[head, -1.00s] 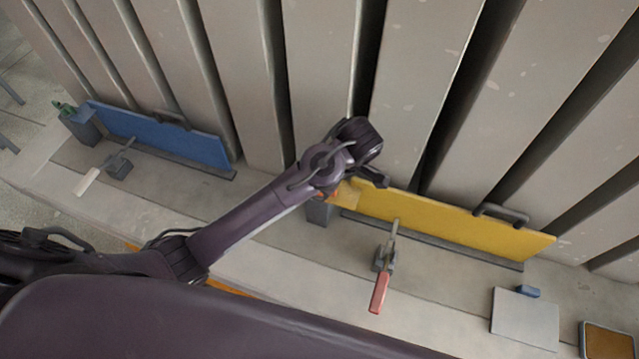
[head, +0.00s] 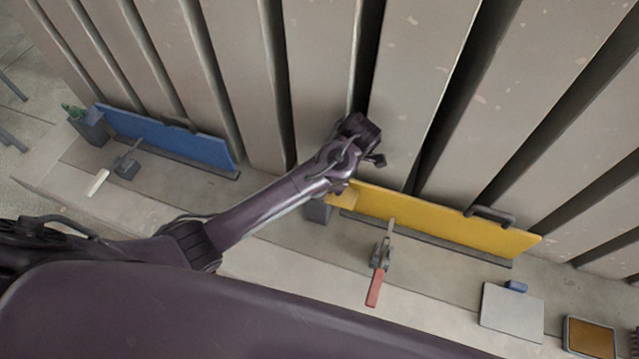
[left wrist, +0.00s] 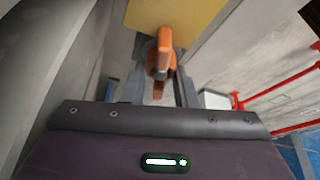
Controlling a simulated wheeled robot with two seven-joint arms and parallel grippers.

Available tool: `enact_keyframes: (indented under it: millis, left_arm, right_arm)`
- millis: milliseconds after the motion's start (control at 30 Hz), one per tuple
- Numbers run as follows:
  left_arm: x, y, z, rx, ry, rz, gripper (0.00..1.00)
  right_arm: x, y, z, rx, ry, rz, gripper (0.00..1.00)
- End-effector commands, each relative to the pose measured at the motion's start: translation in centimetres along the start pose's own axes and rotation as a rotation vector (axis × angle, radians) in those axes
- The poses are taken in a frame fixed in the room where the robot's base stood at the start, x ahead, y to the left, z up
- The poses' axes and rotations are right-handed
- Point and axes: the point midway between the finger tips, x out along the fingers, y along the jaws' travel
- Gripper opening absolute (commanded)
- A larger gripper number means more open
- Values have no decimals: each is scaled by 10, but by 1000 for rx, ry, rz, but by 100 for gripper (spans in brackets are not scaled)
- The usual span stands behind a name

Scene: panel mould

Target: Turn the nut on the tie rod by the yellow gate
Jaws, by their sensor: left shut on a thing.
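The yellow gate (head: 440,220) stands upright against the grey ribbed panels in the head view, and its edge shows at the top of the left wrist view (left wrist: 175,14). An orange nut (left wrist: 165,42) with a raised wing shows in front of the gate in the left wrist view. My left gripper (left wrist: 161,62) is shut on this nut, one grey finger on each side. In the head view my left wrist is over the gate's left end and hides the nut and fingers. The tie rod itself cannot be made out. My right gripper is not in view.
A toggle clamp with a red handle (head: 374,288) stands in front of the yellow gate. A blue gate (head: 170,139) and a clamp with a white handle (head: 98,182) are at the left. A grey plate (head: 512,312) and a brown tray (head: 567,344) lie at the right.

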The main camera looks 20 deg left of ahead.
Motion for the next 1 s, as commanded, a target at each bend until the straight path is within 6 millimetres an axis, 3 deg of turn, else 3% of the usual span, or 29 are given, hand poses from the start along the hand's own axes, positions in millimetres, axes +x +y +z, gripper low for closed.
enact_keyframes:
  millis: [100, 400, 433, 600, 1000]
  left_arm:
    - [0, -3, -1, -86, 6, -45, 0]
    - [3, -2, -1, -127, 4, -62, 0]
    - [3, -2, -1, -127, 4, -62, 34]
    - [2, 0, -2, -130, 3, -57, 55]
    - [-6, 9, -9, -133, 0, -48, 55]
  right_arm:
    - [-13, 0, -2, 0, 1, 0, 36]
    - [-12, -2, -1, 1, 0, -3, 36]
    - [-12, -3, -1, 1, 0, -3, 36]
    - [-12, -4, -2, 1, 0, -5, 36]
    - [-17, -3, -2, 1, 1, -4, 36]
